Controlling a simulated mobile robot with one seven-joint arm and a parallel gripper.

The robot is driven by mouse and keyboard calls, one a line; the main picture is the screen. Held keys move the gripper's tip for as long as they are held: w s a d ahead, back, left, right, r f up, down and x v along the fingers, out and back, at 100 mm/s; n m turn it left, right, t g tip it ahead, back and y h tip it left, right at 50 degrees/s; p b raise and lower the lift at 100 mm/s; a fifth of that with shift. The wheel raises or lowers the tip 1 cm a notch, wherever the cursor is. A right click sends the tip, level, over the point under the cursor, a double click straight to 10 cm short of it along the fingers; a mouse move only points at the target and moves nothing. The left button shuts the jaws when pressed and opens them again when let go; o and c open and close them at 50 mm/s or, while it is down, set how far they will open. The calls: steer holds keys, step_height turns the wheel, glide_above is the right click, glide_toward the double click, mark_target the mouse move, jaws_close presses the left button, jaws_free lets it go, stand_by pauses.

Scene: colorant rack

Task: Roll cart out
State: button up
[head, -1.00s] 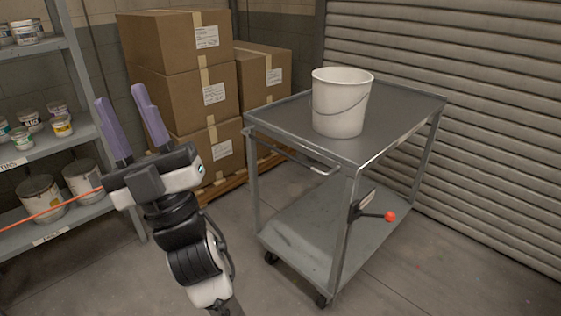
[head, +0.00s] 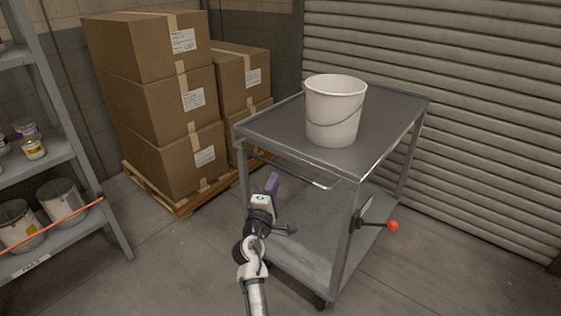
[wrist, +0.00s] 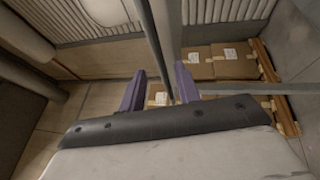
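The grey metal cart (head: 385,128) stands on its casters in front of the roller shutter. Its push handle (head: 316,182) runs along the near left end. A lever with a red knob (head: 393,225) sticks out from its near right leg. A white bucket (head: 334,115) stands upright on the top shelf. My gripper (head: 272,183) is at the handle end, low and close to the handle; contact cannot be told. In the wrist view my gripper's purple fingers (wrist: 160,90) are apart, with metal bars of the cart close beyond them.
Stacked cardboard boxes (head: 165,100) stand on a wooden pallet (head: 180,206) to the cart's left. Shelving with cans (head: 60,165) is at the far left, with an orange strap across it. The floor (head: 150,275) between shelving and cart is clear. The shutter (head: 480,110) closes off the right.

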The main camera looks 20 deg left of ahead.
steer(key=w+r, duration=0.1)
steer(key=w, duration=0.8)
steer(key=shift+w+a+r+p, duration=0.15)
steer(key=shift+a+r+p, duration=0.15)
steer(key=shift+r+p, duration=0.15)
steer(key=shift+c, duration=0.3)
jaws_close()
